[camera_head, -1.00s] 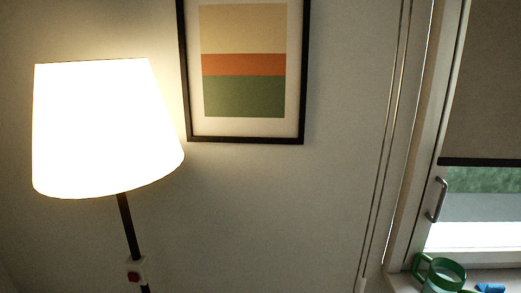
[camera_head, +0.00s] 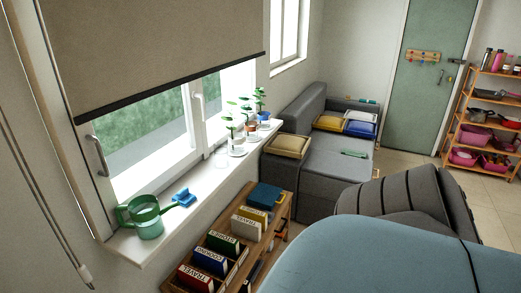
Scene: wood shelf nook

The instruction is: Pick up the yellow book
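Books stand in a row on a low wooden shelf (camera_head: 276,236) below the window. A book with a yellowish cover and a pale front (camera_head: 246,227) stands behind the green book (camera_head: 222,243). Another yellow edge (camera_head: 256,213) shows just behind it, beneath or beside a teal book (camera_head: 264,196); I cannot tell whether that is a separate yellow book. The blue book (camera_head: 210,261) and red book (camera_head: 195,279) are nearer in the row. Neither of my grippers is in view.
A green watering can (camera_head: 145,217) and potted plants (camera_head: 237,146) stand on the windowsill (camera_head: 200,191). A grey sofa (camera_head: 320,175) with cushions is behind the shelf. A dark striped chair (camera_head: 400,200) and a large light-blue surface (camera_head: 400,258) fill the right foreground.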

